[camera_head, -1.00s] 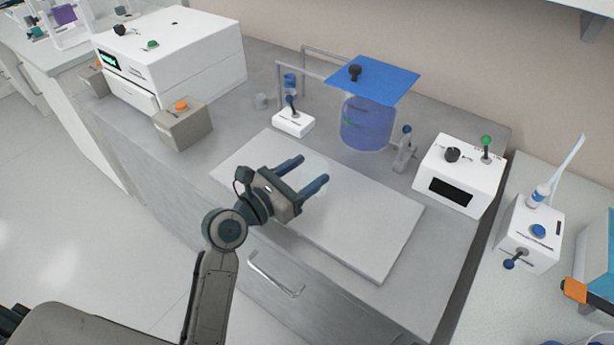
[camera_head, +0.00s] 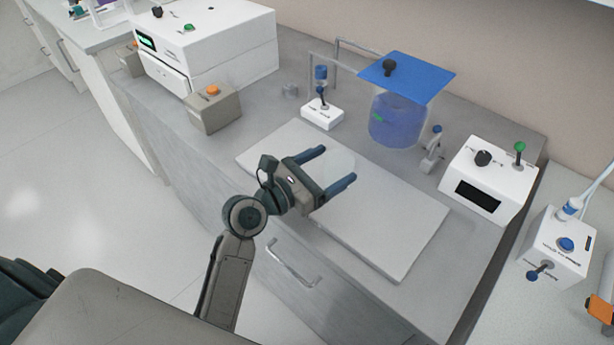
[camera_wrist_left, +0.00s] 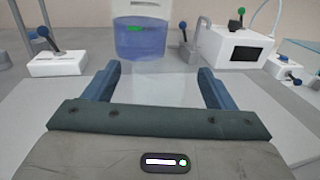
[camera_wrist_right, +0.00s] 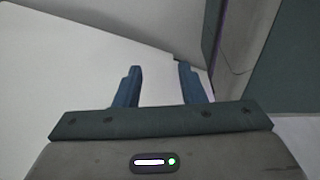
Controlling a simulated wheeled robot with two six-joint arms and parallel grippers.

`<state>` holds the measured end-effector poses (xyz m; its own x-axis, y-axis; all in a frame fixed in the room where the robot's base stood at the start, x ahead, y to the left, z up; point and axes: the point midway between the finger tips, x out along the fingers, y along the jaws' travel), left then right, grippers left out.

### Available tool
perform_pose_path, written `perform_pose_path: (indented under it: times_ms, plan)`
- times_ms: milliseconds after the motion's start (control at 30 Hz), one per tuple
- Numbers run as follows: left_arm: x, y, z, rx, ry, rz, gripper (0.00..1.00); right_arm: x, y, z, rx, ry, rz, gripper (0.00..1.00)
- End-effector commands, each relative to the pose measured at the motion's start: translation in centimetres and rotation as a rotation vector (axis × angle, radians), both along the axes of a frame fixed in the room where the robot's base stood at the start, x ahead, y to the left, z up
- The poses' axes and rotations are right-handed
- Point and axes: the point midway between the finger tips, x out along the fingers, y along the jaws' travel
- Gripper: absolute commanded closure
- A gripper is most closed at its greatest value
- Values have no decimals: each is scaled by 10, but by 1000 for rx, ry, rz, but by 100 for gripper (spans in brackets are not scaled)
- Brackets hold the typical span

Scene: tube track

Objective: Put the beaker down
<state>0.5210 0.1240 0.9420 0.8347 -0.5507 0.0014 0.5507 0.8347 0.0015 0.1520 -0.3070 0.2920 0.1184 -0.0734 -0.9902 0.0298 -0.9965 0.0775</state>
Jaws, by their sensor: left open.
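A faint, clear beaker (camera_head: 340,163) stands on the pale board (camera_head: 400,235). Its outline is hard to make out, and I see no liquid in it. My left gripper (camera_head: 340,166) is open, with one finger on either side of the beaker. In the left wrist view the beaker (camera_wrist_left: 158,88) shows as a pale haze between the spread fingers (camera_wrist_left: 158,75). I cannot tell whether either finger touches it. My right gripper (camera_wrist_right: 160,68) shows only in its own wrist view. Its fingers are apart with nothing between them.
Behind the board are a small white switch box (camera_head: 322,113) and a blue-filled vessel (camera_head: 398,120) under a blue plate (camera_head: 408,78). A white box with a dark display (camera_head: 488,178) stands right. A grey box with an orange button (camera_head: 213,110) stands left.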

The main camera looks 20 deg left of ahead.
Motion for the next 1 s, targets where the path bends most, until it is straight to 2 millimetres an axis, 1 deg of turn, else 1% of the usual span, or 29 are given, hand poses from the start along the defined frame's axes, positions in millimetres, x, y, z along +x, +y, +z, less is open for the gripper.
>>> perform_pose_path:
  times_ms: [133, 233, 367, 533, 700, 800, 1000]
  plan:
    - [-20, 13, -2, 6, 2, -2, 22, 2, 0, 0, 0, 4, 0, 64]
    - [-35, 23, -3, 7, 3, -1, 22, 10, 1, 4, 1, -8, 1, 64]
    - [-53, 35, -2, 7, 2, -2, 22, 15, 2, 7, 1, -10, 1, 64]
    - [-73, 47, -1, 6, 3, -4, 22, 16, 2, 7, 1, -9, 1, 64]
    - [-87, 57, -1, 4, 2, -1, 22, 15, 2, 8, 1, -9, 2, 64]
    - [-92, 60, -1, 2, 3, -2, 22, 14, 2, 7, 1, -7, 2, 64]
    - [-96, 63, 0, 0, 1, -2, 22, 12, 2, 7, 1, -5, 1, 64]
